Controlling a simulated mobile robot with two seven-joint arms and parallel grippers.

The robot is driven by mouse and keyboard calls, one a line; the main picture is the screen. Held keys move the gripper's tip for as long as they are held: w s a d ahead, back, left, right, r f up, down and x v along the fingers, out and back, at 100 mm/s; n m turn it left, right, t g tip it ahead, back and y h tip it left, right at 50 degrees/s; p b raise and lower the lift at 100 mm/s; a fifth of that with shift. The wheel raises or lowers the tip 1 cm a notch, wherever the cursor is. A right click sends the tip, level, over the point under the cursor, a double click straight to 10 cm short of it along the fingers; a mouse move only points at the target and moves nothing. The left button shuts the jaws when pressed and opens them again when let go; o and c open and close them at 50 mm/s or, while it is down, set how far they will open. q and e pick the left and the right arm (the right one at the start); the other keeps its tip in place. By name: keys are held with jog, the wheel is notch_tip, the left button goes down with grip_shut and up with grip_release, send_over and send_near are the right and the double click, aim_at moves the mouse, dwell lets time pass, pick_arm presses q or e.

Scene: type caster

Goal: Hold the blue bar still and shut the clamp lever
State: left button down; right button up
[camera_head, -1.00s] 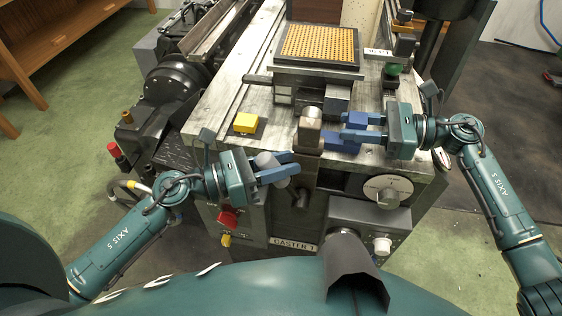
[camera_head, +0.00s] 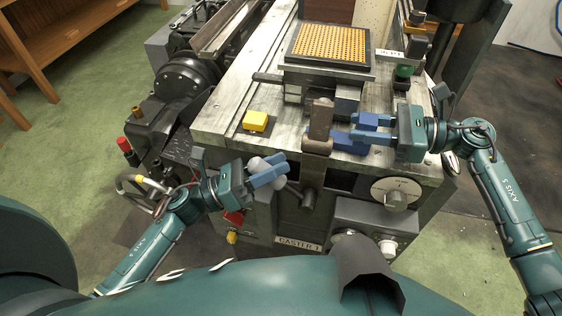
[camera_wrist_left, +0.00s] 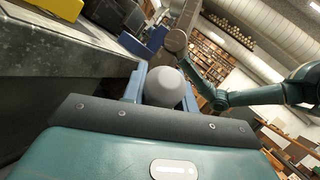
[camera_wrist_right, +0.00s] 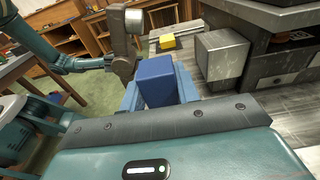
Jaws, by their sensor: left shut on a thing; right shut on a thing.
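My left gripper (camera_head: 280,170) is shut on the grey ball knob (camera_head: 257,166) of the clamp lever, in front of the machine. The knob sits between its blue fingers in the left wrist view (camera_wrist_left: 164,87). The brown metal clamp arm (camera_head: 318,128) stands at the machine's front edge, right of the knob. My right gripper (camera_head: 352,134) is shut on the blue bar (camera_wrist_right: 156,80), just right of the clamp arm. In the head view the bar and the blue fingers overlap, so its outline is hard to separate.
A yellow block (camera_head: 256,121) lies on the metal table left of the clamp. A tray of orange pieces (camera_head: 329,45) stands at the back. A green knob (camera_head: 403,71) is behind the right gripper. A white dial (camera_head: 396,191) is on the front panel below.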

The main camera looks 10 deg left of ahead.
pick_arm(q)
jog(key=shift+a+f+n+t+h, duration=0.4)
jog(key=shift+a+f+n+t, duration=0.15)
jog(key=shift+f+n+t, duration=0.3)
jog(key=shift+s+f, duration=0.1)
jog(key=c, duration=1.1)
grip_release()
jog(key=v, duration=1.2)
jog(key=shift+a, duration=0.1)
jog(key=shift+c, duration=0.4)
